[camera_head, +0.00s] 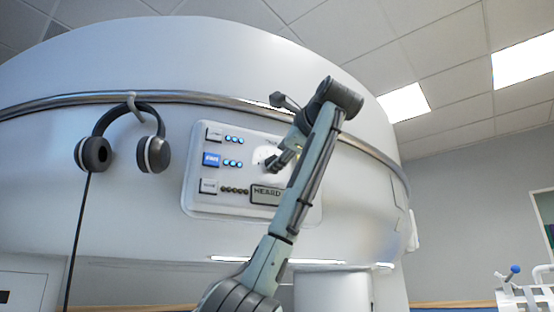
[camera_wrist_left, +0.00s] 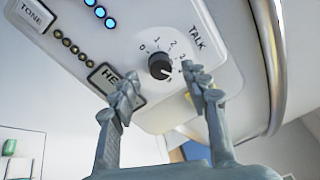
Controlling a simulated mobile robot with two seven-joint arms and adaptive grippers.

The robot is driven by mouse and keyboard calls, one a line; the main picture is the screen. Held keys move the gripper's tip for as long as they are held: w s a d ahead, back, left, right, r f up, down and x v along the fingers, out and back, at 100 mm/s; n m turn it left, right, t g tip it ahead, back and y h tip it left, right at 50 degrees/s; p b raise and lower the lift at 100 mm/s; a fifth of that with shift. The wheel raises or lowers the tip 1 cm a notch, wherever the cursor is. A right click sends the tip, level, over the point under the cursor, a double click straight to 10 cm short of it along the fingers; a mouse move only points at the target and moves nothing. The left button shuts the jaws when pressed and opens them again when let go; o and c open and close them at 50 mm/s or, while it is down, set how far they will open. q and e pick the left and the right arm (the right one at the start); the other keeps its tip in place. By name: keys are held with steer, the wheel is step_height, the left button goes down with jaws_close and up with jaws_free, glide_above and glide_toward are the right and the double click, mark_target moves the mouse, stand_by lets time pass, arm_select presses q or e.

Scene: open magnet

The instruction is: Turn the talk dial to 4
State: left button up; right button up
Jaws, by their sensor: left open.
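The talk dial (camera_wrist_left: 160,66) is a round black knob on the white panel (camera_wrist_left: 135,45), with TALK and a number scale printed around it. A white mark on the knob points to the lower right, near the high end of the scale; I cannot tell the exact number. My left gripper (camera_wrist_left: 161,84) is open in front of the panel, its fingers spread on either side of the dial, apparently not holding it. In the head view, the left gripper (camera_head: 276,132) is at the panel's right part and largely hides the dial. My right gripper is not in view.
The panel also has a TONE button (camera_wrist_left: 31,14), blue lights (camera_wrist_left: 100,12), a row of small beads (camera_wrist_left: 70,45) and a HEARD button (camera_head: 266,195). Headphones (camera_head: 153,154) hang on a hook to the left. A metal rail (camera_head: 60,101) runs above the panel.

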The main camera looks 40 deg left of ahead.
arm_select(q)
steer(key=v, duration=0.9)
steer(key=shift+d, duration=0.25)
steer(key=shift+s, duration=0.15)
